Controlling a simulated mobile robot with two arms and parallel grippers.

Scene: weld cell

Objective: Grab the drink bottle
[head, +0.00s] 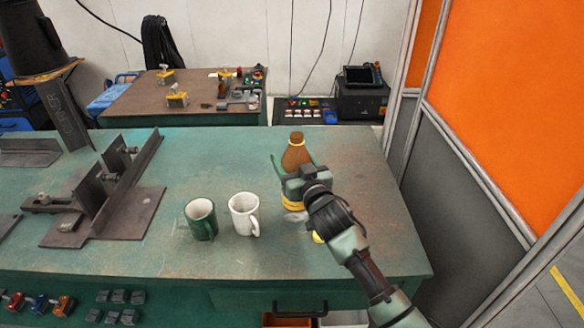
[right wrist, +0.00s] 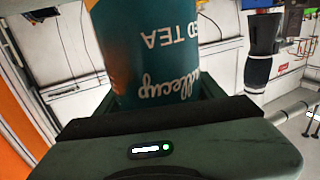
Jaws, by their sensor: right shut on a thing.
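The drink bottle (head: 296,152) is brown with a yellow ring at its neck and a yellow band low down. It stands upright on the green table (head: 340,150), as far as I can tell; my gripper covers its middle and part of its base. My right gripper (head: 293,170) reaches it from the front right and is shut around its body. In the right wrist view the bottle (right wrist: 152,50) shows a teal label with upside-down lettering, between the fingers. My left gripper is not in view.
A white mug (head: 243,214) and a green mug (head: 199,220) stand left of the bottle. A yellow item (head: 318,238) is partly hidden by my right arm. Dark metal fixtures (head: 105,190) fill the table's left. The table's right side is clear.

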